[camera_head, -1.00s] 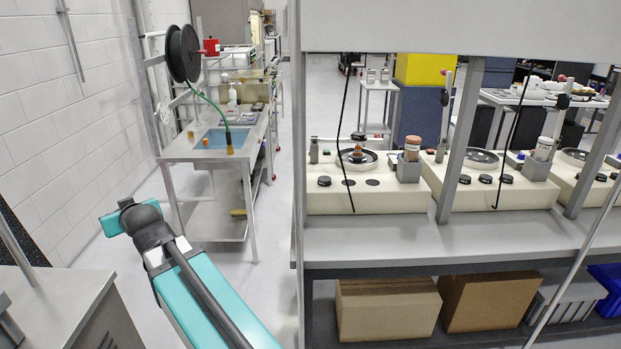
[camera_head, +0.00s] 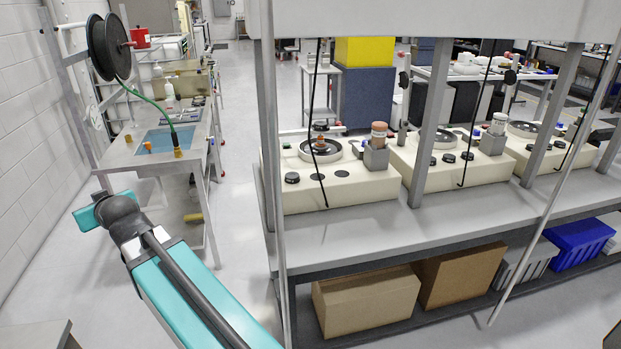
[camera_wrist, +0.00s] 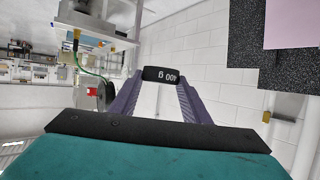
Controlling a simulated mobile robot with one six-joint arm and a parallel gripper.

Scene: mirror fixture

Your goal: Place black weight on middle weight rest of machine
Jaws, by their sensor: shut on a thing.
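In the wrist view my gripper (camera_wrist: 157,92) is shut on the black weight (camera_wrist: 160,75), whose side reads 400 g; it is held between the fingertips. In the head view my teal arm rises at lower left; my gripper and the held weight do not show there. The nearest cream machine (camera_head: 360,190) stands on the bench to the right. Its front top has a raised black piece (camera_head: 291,178) at left, then a flat dark round spot in the middle (camera_head: 316,174) and another at right (camera_head: 341,173). The held weight is apart from the machine.
A grey bench (camera_head: 400,225) carries several such machines, with upright posts (camera_head: 427,130) and a thin black hanging rod (camera_head: 318,110) in front. Cardboard boxes (camera_head: 365,303) sit on its lower shelf. A sink table (camera_head: 150,150) stands left; floor between is clear.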

